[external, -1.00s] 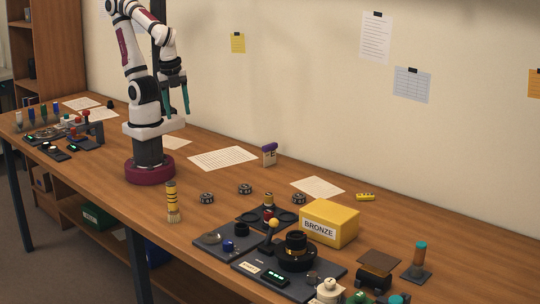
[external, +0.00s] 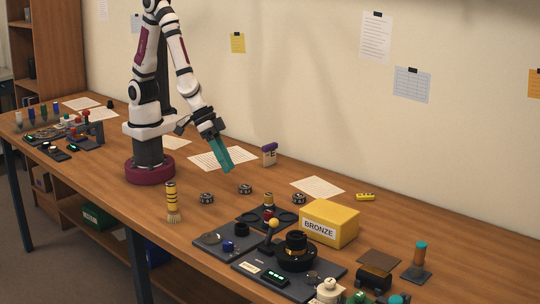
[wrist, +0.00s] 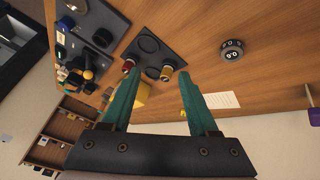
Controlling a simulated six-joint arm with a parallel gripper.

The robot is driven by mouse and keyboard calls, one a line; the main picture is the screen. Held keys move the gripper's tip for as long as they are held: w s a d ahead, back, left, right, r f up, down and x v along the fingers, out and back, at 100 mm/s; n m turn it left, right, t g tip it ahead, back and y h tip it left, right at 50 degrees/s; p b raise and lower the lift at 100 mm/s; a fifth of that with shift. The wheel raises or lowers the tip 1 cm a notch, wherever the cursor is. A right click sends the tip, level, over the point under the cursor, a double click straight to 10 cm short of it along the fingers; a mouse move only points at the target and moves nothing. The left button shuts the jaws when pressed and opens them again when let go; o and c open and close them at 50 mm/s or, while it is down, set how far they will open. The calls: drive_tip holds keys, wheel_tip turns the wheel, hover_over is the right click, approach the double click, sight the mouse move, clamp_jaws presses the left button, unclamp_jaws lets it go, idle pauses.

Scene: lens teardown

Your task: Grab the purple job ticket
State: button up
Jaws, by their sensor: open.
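The purple job ticket (external: 269,154) stands upright on the table near the wall, a small pale block with a purple top and dark marking. In the wrist view, a purple piece that looks like its top (wrist: 314,117) shows at the right edge, mostly cut off. My gripper (external: 227,169) has teal fingers that point down and to the right over the table, to the left of the ticket and apart from it. In the wrist view, my gripper (wrist: 158,73) is open with nothing between the fingers.
A yellow BRONZE box (external: 329,223) and dark trays with lens parts (external: 290,268) fill the front right. Black knurled rings (external: 245,189) and a yellow-handled brush (external: 172,203) stand nearer. Flat paper sheets lie around the ticket; the wood beside it is clear.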

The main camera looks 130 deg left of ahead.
sight(264, 149)
drive_tip(key=s+a+f+n+y, duration=0.1)
drive_tip(key=a+n+y, duration=0.1)
drive_tip(key=a, duration=0.2)
drive_tip(key=s+a+f+n+g+y, duration=0.1)
drive_tip(key=a+f+n+y, duration=0.1)
drive_tip(key=a+y, duration=0.1)
drive_tip(key=s+a+f+n+g+y, duration=0.1)
drive_tip(key=a+f+n+y, duration=0.1)
drive_tip(key=a, duration=0.3)
drive_tip(key=shift+s+a+f+n+y, duration=0.1)
drive_tip(key=shift+s+a+n+y, duration=0.2)
drive_tip(key=shift+a+n, duration=0.1)
drive_tip(key=s+a+r+n+g+y, duration=0.1)
drive_tip(key=s+a+n+g+y, duration=0.2)
drive_tip(key=s+a+y, duration=0.3)
drive_tip(key=shift+g+h, duration=0.3)
drive_tip(key=shift+h, duration=0.4)
drive_tip(key=x, duration=0.6)
drive_tip(key=s+x, duration=0.1)
drive_tip(key=x, duration=0.2)
drive_tip(key=shift+s+a+r, duration=0.1)
drive_tip(key=shift+a+r, duration=0.1)
drive_tip(key=x, duration=0.6)
drive_tip(key=shift+s+a, duration=0.15)
drive_tip(key=shift+s, duration=0.1)
clamp_jaws()
